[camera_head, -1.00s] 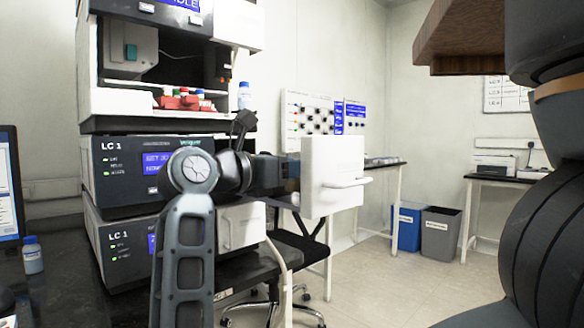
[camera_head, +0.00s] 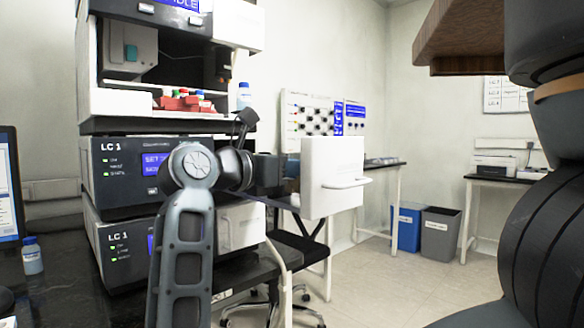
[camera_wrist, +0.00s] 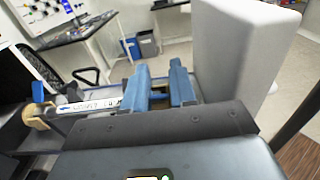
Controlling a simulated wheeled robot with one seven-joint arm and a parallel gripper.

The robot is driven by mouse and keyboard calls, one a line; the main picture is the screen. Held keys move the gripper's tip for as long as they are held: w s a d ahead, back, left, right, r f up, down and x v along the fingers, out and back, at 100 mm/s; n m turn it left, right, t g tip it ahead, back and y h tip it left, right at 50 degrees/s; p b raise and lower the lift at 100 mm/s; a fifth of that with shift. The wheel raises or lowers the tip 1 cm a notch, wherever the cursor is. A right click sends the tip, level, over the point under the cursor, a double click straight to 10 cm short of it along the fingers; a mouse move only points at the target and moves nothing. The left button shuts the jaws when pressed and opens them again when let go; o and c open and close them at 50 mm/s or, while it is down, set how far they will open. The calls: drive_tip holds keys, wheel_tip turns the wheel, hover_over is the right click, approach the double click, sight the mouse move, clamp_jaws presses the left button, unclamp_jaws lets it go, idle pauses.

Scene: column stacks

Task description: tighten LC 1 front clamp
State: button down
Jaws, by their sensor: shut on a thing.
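In the wrist view my gripper (camera_wrist: 158,85) has its two blue fingers close together. They are shut on the front clamp (camera_wrist: 158,98), of which only a small dark and brownish part shows between them. A labelled column (camera_wrist: 90,105) runs from the left to the fingers. A brass-coloured fitting (camera_wrist: 36,116) and a blue tab (camera_wrist: 38,92) are at the far left. In the head view my gripper (camera_head: 290,168) is mostly hidden by my wrist and the white open door; the clamp is not visible there.
The white door (camera_head: 333,177) stands just right of my gripper and rises close beside it in the wrist view (camera_wrist: 232,55). The LC 1 unit (camera_head: 115,170) stands behind my arm. Bins (camera_head: 440,235) and side tables are farther back.

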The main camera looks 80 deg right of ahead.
drive_tip(key=y, duration=0.1)
drive_tip(key=t+y, duration=0.1)
drive_tip(key=d+t+p, duration=0.1)
drive_tip(key=shift+s+r+y, duration=0.25)
drive_tip(key=shift+y, duration=0.15)
drive_tip(key=t+y, duration=0.1)
drive_tip(key=d+t+y+p, duration=0.1)
drive_tip(key=y, duration=0.1)
drive_tip(key=s+t+y, duration=0.1)
drive_tip(key=shift+d+f+y, duration=0.15)
drive_tip(key=shift+d+y, duration=0.05)
drive_tip(key=shift+y, duration=0.2)
drive_tip(key=t+y, duration=0.1)
drive_tip(key=y+p, duration=0.1)
drive_tip(key=y, duration=0.1)
drive_tip(key=d+f+t+y+p, duration=0.1)
drive_tip(key=shift+s+d+t, duration=0.1)
drive_tip(key=shift+s+t, duration=0.2)
drive_tip(key=shift+s+d+f+t+y+p, duration=0.1)
drive_tip(key=shift+f+t+y+p, duration=0.3)
drive_tip(key=shift+y, duration=0.45)
drive_tip(key=shift+s+d+f+t+y+p, duration=0.15)
drive_tip(key=shift+t+y, duration=0.35)
drive_tip(key=shift+y, duration=0.35)
drive_tip(key=shift+f, duration=0.1)
drive_tip(key=c, duration=1)
unclamp_jaws()
wheel_tip(320, 180, up, 8)
drive_tip(key=p, duration=0.1)
